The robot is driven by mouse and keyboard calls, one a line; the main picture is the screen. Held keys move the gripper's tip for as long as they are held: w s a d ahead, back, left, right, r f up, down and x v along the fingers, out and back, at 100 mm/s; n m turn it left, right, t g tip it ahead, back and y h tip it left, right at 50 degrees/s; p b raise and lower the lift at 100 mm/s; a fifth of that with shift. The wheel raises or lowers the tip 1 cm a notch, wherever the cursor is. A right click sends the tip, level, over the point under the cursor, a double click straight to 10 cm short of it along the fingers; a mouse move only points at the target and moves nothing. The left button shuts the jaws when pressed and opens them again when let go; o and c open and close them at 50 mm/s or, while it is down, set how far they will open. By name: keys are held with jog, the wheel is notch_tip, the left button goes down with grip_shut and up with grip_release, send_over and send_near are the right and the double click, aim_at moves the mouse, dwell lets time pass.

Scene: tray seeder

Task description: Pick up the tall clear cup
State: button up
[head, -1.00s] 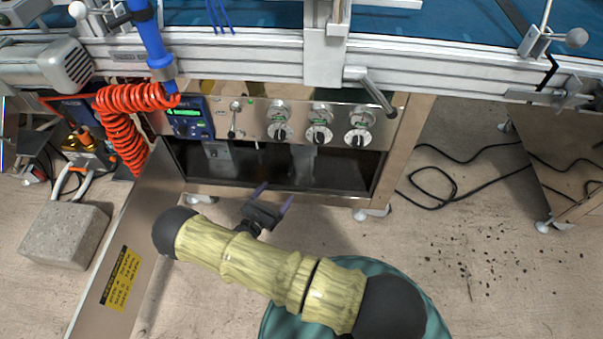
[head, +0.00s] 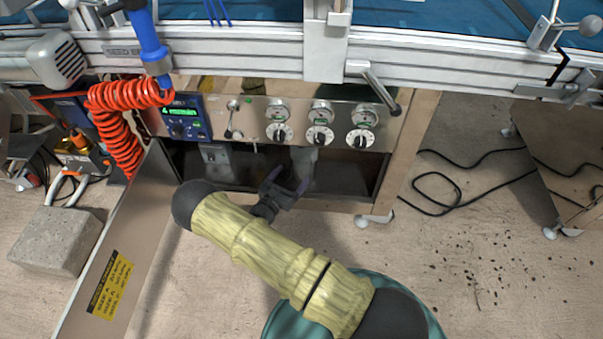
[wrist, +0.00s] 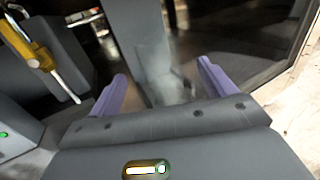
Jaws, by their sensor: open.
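My gripper (head: 289,180) is open, at the front of the dark open bay under the control panel. In the wrist view its two purple fingers (wrist: 162,74) are spread apart, with nothing clearly held between them. I cannot make out the tall clear cup with certainty. A faint, pale see-through shape (wrist: 174,88) shows ahead of and between the fingers, against a grey upright. A pale grey upright patch (head: 303,163) also shows in the bay just beyond the fingers in the head view. I cannot tell whether either is the cup.
The steel control panel (head: 255,118) with dials overhangs the bay (head: 345,175). An open door with a yellow label (head: 110,285) stands at the left. A red coiled hose (head: 118,130) and a concrete block (head: 55,240) lie beyond it.

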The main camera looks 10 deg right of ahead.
aim_at(296, 170)
jog(key=shift+x, duration=1.1)
jog(key=shift+w+d+f+b, duration=0.15)
jog(key=shift+w+d+b, duration=0.2)
jog(key=shift+b, duration=0.45)
jog(key=b+x, duration=0.3)
jog(key=shift+w+d, duration=0.25)
jog(key=shift+w, duration=0.05)
jog(key=shift+w+d, duration=0.15)
jog(key=shift+r, duration=0.2)
